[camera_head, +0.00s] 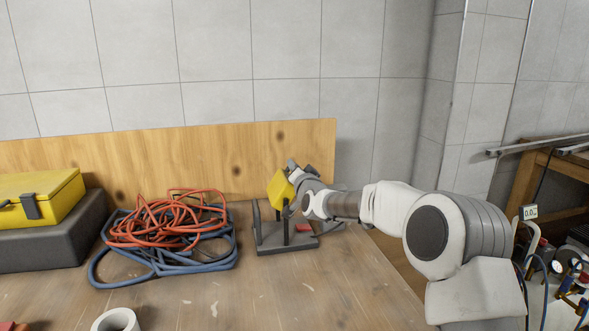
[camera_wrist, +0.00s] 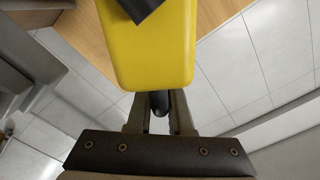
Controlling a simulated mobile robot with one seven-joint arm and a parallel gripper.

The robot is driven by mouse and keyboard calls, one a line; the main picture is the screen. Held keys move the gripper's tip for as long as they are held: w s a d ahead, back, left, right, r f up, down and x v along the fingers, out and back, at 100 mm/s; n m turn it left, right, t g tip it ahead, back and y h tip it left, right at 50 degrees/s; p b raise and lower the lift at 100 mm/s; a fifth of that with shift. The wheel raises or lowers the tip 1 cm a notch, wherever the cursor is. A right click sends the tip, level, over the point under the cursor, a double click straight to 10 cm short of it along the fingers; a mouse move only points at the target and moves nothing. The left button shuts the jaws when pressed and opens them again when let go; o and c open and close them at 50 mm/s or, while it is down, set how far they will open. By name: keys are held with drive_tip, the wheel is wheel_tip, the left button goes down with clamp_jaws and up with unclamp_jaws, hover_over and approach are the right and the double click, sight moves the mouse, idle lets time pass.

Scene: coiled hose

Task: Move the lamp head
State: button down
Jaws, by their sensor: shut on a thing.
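The yellow lamp head (camera_head: 280,188) is tilted above a dark grey base frame (camera_head: 287,247) with upright posts, on the wooden workbench. My gripper (camera_head: 299,187) reaches it from the right. In the wrist view the yellow lamp head (camera_wrist: 148,45) fills the top middle, with a dark piece across its upper edge. There my gripper (camera_wrist: 159,104) is shut on a dark rod-like part just below the yellow body. The exact contact of the fingertips is partly hidden by the lamp head.
A coiled orange and blue hose (camera_head: 170,237) lies left of the base frame. A yellow toolbox (camera_head: 38,199) sits on a dark case (camera_head: 45,238) at the far left. A white ring (camera_head: 117,320) is at the front. A wooden board (camera_head: 210,160) stands behind. The front middle of the bench is clear.

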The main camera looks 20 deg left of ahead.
drive_tip(key=c, duration=0.8)
unclamp_jaws()
drive_tip(key=shift+c, duration=0.2)
drive_tip(key=shift+s, duration=0.1)
drive_tip(key=v, duration=1.7)
drive_tip(key=shift+p, duration=0.4)
drive_tip(key=shift+d, duration=0.15)
drive_tip(key=s+d+r+n+g+h, duration=0.15)
drive_tip(key=s+d+h, duration=0.35)
drive_tip(key=d, duration=0.5)
drive_tip(key=s+d+n+g+h, duration=0.1)
drive_tip(key=s+d+g+h, duration=0.15)
drive_tip(key=s+d, duration=0.65)
drive_tip(key=s+d+f+g+h, duration=0.1)
drive_tip(key=s+d+f+g, duration=0.15)
drive_tip(key=s+d, duration=0.55)
drive_tip(key=s+d+f+g+h, duration=0.1)
drive_tip(key=s+d+g, duration=0.25)
drive_tip(key=s, duration=0.85)
wheel_tip(320, 180, up, 16)
drive_tip(key=p, duration=1.6)
drive_tip(key=shift+d, duration=0.3)
